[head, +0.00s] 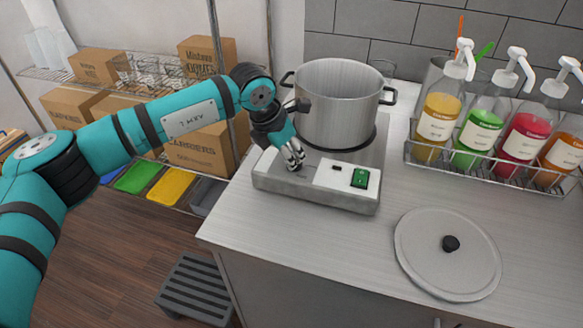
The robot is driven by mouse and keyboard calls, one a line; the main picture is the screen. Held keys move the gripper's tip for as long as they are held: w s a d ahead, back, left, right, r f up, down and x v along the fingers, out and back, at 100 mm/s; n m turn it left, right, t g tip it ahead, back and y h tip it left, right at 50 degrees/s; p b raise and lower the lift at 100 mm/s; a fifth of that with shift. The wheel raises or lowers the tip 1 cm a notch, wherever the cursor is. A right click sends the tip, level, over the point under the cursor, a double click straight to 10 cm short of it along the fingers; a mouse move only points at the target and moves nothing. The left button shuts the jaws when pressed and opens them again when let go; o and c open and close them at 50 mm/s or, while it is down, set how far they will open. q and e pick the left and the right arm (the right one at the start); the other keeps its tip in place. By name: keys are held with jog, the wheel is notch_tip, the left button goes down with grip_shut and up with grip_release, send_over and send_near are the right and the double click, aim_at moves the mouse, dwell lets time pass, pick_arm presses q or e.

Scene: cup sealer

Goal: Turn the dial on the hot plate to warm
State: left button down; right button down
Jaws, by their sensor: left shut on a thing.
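The hot plate (312,197) stands on the steel counter near its left edge. Its front panel has a green switch (360,178) at the right and a small dark mark beside it. A silver pot (338,105) with black handles sits on the hot plate. My left gripper (294,163) reaches down in front of the pot to the left part of the panel. Its fingers are shut on the dial, which they hide almost wholly, so I cannot read its setting. My right gripper is not in view.
A round grey lid (447,254) with a black knob lies on the counter at the front right. A wire rack (480,165) of several pump bottles stands at the right. Shelves with cardboard boxes (205,145) are at the left. A dark step stool (197,288) is on the floor.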

pick_arm(q)
jog(key=m+b, duration=0.1)
jog(key=m+g+b, duration=0.1)
jog(key=m, duration=0.1)
jog(key=shift+w+a+f+m+h, duration=0.1)
jog(key=shift+w+f+m+h, duration=0.1)
jog(key=shift+m+h, duration=0.15)
jog(key=shift+w+r+m+g+b, duration=0.15)
jog(key=shift+m+g+b, duration=0.65)
jog(key=shift+m, duration=0.85)
jog(key=c, duration=1.4)
grip_release()
jog(key=shift+a+r, duration=0.1)
jog(key=shift+r, duration=0.05)
jog(key=v, duration=1.1)
jog(key=shift+a+r, duration=0.25)
jog(key=shift+r, duration=0.05)
